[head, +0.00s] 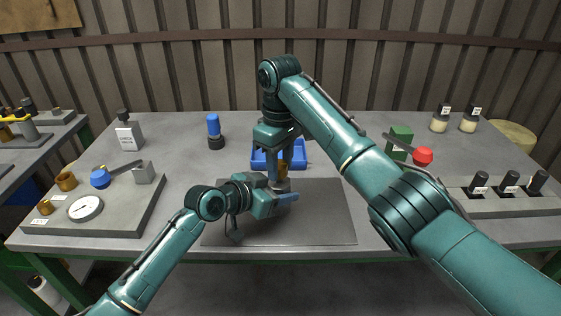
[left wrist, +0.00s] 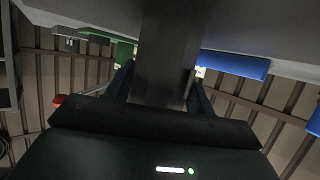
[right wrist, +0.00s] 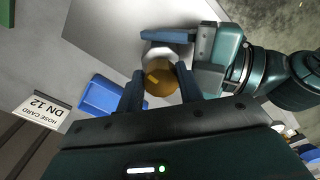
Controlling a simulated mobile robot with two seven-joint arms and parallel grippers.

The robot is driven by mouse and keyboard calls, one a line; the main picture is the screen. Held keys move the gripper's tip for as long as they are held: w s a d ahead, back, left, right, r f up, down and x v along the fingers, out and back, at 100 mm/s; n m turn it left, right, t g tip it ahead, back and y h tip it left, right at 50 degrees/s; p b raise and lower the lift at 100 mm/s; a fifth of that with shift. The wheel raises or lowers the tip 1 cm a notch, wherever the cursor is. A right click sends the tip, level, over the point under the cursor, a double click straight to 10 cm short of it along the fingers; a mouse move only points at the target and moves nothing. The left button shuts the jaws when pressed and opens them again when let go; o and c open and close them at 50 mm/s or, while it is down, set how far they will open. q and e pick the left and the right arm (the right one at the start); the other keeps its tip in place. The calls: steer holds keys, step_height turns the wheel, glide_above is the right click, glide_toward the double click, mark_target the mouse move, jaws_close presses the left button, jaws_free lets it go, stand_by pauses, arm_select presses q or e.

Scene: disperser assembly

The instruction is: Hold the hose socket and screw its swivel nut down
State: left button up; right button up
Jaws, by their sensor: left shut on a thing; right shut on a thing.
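A brass swivel nut (right wrist: 161,78) sits between the fingers of my right gripper (right wrist: 158,92), which is shut on it from above. The nut also shows as a small brass patch in the head view (head: 284,171). The grey metal hose socket (head: 281,185) is just under the nut, partly hidden by fingers. My left gripper (head: 284,197) comes in from the left, low over the mat, and is shut on the socket. In the left wrist view the socket is a dark upright column (left wrist: 165,60) between the fingers. The threads are hidden.
A dark grey mat (head: 325,225) lies beneath the grippers. A blue tray (head: 299,153) stands just behind. A board with a gauge (head: 85,208) and blue-knobbed lever is at left. A green block (head: 399,142) and red knob (head: 422,156) are beside my right arm.

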steer(key=m, duration=0.5)
steer(key=shift+s+a+m, duration=0.1)
steer(key=shift+a+m, duration=0.05)
steer(key=shift+m, duration=2.35)
steer(key=o, duration=1)
steer(key=shift+a, duration=0.1)
step_height(320, 180, up, 5)
steer(key=shift+f, duration=0.15)
steer(key=shift+r, duration=1.75)
